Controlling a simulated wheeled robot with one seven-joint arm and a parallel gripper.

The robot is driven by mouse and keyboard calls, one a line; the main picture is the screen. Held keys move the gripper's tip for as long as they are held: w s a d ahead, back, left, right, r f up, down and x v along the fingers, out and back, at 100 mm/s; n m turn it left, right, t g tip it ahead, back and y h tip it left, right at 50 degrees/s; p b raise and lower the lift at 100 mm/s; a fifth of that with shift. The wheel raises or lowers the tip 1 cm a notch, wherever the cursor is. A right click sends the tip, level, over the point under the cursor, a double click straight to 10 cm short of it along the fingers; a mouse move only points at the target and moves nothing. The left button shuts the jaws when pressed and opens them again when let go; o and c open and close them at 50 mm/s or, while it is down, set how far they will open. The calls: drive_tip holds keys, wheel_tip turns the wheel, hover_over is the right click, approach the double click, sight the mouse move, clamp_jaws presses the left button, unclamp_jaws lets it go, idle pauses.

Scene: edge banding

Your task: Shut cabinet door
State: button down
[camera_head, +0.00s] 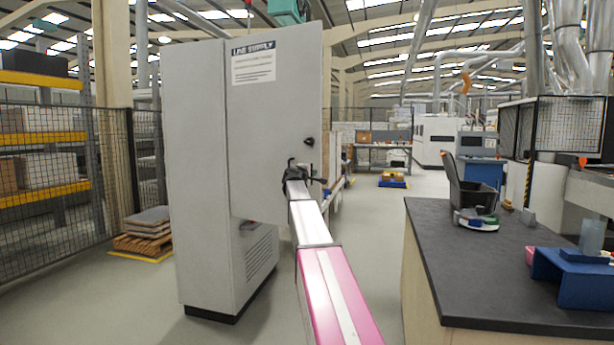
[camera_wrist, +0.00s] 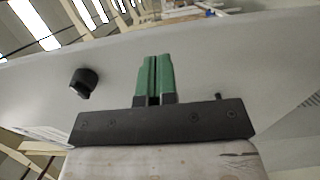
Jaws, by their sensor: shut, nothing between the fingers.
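The tall grey cabinet (camera_head: 196,190) stands left of centre in the head view. Its door (camera_head: 265,135), with a "LINE SUPPLY" label, stands open at an angle and juts out to the right past the cabinet's lower body. A dark knob (camera_head: 309,142) is near the door's right edge; it also shows in the wrist view (camera_wrist: 84,82). My gripper (camera_head: 297,172) is by the lower right part of the door, below the knob. In the wrist view its green fingers (camera_wrist: 155,75) are shut, empty and over the grey door panel. I cannot tell whether they touch it.
A dark-topped workbench (camera_head: 480,265) with a black bin (camera_head: 472,182) and a blue fixture (camera_head: 575,275) stands on the right. A mesh fence (camera_head: 60,190) and a pallet stack (camera_head: 145,232) are on the left. Open floor lies between cabinet and bench.

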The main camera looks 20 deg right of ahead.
sight(320, 170)
drive_tip(key=shift+x, duration=2.45)
